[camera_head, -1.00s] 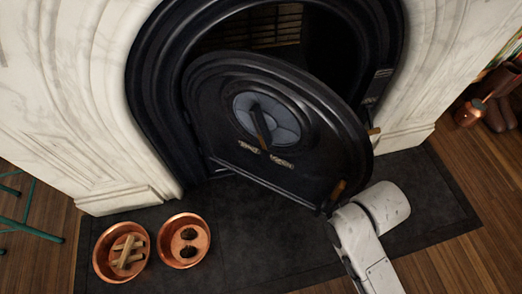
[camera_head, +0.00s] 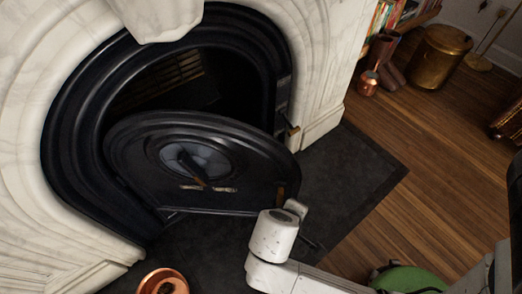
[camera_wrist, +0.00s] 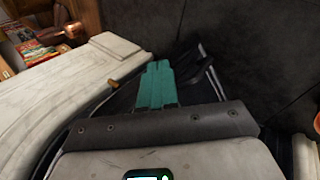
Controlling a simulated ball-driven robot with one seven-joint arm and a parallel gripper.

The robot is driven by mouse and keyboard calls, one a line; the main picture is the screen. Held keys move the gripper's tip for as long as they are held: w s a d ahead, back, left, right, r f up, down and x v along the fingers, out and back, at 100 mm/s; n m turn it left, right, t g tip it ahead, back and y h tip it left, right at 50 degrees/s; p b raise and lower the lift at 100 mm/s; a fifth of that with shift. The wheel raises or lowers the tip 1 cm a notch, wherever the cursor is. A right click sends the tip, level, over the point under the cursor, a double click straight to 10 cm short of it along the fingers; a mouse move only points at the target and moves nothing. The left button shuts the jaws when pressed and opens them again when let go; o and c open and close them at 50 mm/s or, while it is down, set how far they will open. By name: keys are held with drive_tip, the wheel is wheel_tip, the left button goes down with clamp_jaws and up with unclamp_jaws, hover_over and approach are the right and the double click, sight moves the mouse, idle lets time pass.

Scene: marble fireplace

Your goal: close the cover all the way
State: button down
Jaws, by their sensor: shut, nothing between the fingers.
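The cover (camera_head: 225,165) is a black arched metal door with a round grey centre and a small handle. In the head view it stands partly open, swung out from the black fireplace frame (camera_head: 75,130), with a dark gap above and behind it. My gripper's teal fingers (camera_wrist: 156,85) are together and empty in the wrist view. In the head view my arm's end is by the cover's lower right edge. The fingers are mostly hidden there, and I cannot tell whether they touch the cover.
A brass latch (camera_head: 292,129) sits on the frame's right side, beside the white marble surround (camera_head: 320,60). A copper bowl (camera_head: 163,282) stands on the dark hearth (camera_head: 350,180). Wooden floor (camera_head: 400,125) is open to the right. A brass bucket (camera_head: 440,55) stands farther back.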

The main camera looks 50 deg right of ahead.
drive_tip(key=w+a+r+n+t+h+p, duration=0.25)
drive_tip(key=a+r+h+p, duration=0.2)
drive_tip(key=r, duration=0.45)
drive_tip(key=n+t+h+p, duration=0.3)
drive_tip(key=t+h+p, duration=0.1)
drive_tip(key=t, duration=0.4)
approach(263, 151)
drive_tip(key=shift+g+y, duration=0.25)
drive_tip(key=shift+g, duration=0.1)
drive_tip(key=x, duration=0.2)
drive_tip(key=b+x, duration=0.1)
drive_tip(key=x, duration=0.3)
drive_tip(key=shift+w+d+r, duration=0.25)
drive_tip(key=shift+w+r, duration=0.05)
drive_tip(key=shift+r, duration=0.05)
drive_tip(key=shift+d, duration=0.1)
